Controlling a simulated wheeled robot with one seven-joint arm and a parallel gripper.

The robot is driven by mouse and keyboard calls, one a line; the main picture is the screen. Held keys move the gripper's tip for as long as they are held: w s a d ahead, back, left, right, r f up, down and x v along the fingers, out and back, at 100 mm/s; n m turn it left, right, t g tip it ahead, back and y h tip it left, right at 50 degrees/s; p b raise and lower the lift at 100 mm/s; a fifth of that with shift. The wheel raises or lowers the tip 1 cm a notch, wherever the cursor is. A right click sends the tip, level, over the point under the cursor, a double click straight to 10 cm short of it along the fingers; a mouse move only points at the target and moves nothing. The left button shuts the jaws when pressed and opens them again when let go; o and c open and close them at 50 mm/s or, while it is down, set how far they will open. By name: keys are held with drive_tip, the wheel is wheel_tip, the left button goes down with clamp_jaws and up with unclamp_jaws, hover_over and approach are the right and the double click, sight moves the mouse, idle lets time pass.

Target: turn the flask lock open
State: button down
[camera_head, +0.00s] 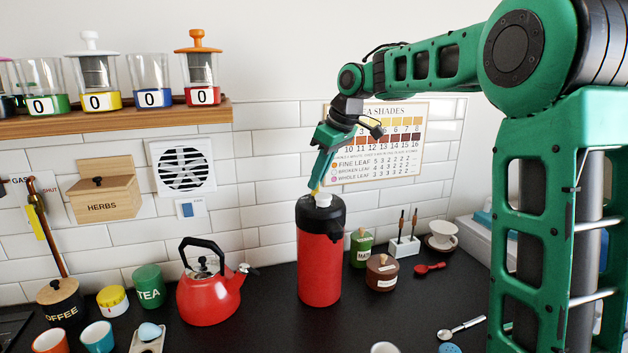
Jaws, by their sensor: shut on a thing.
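The flask (319,262) is a tall red cylinder with a black top, standing upright on the dark counter near the middle of the camera_head view. A small white piece (323,200) shows on its black top; I take it to be the lock. My gripper (318,190) points down from above and is shut at this white piece, with a bit of yellow near its fingertips. The fingers partly cover the piece, so its turned position cannot be told. A dark spout juts from the right of the flask's top.
A red kettle (209,290) stands left of the flask. A brown pot (381,272), a green tin (361,247) and a white holder (404,246) stand close on its right. A shelf (120,119) with several jars is at upper left. Counter in front of the flask is mostly clear.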

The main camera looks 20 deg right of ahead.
drive_tip(key=c, duration=1.9)
unclamp_jaws()
drive_tip(key=shift+o, duration=0.2)
drive_tip(key=shift+r, duration=0.1)
drive_tip(key=v, duration=1)
drive_tip(key=shift+d+r, duration=0.2)
drive_tip(key=s+d+f+m+g+h, duration=0.1)
drive_tip(key=s+d+f+m, duration=0.3)
drive_tip(key=s+f, duration=0.4)
drive_tip(key=s+d+f+m+g, duration=0.1)
drive_tip(key=s+d+f+m, duration=0.4)
drive_tip(key=s, duration=1.3)
drive_tip(key=s+d+f+m+g+h, duration=0.1)
drive_tip(key=s+d+f+m, duration=0.3)
drive_tip(key=s+f, duration=0.8)
drive_tip(key=shift+s+d+f+m+g+h, duration=0.35)
drive_tip(key=shift+s+m, duration=0.2)
drive_tip(key=shift+m, duration=0.25)
